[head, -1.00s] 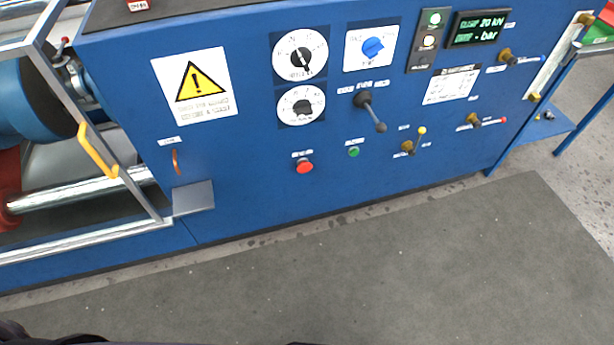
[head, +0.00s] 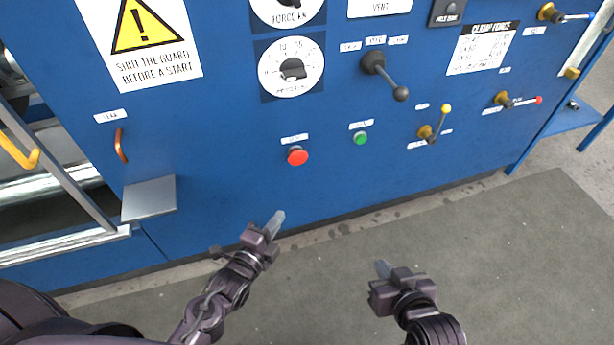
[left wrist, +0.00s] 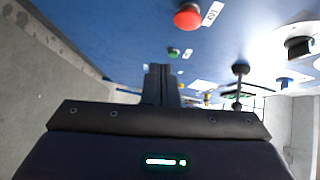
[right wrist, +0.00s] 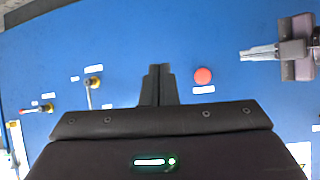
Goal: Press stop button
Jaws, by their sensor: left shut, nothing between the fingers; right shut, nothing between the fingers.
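A red mushroom button (head: 297,156) sits on the lower front of the blue machine panel, with a small white label above it. It also shows in the left wrist view (left wrist: 187,17) and in the right wrist view (right wrist: 203,75). A smaller green button (head: 360,138) is to its right. My left gripper (head: 275,222) is shut and empty, below and a little left of the red button in the head view, apart from it. My right gripper (head: 383,268) is shut and empty, lower and to the right, also apart from the panel.
A black-knobbed lever (head: 385,77) sticks out above the green button. Yellow-tipped (head: 437,122) and red-tipped (head: 520,101) valve handles are to the right. A small grey ledge (head: 149,199) and a copper-coloured handle (head: 120,146) are at left. The grey floor mat (head: 520,250) is clear.

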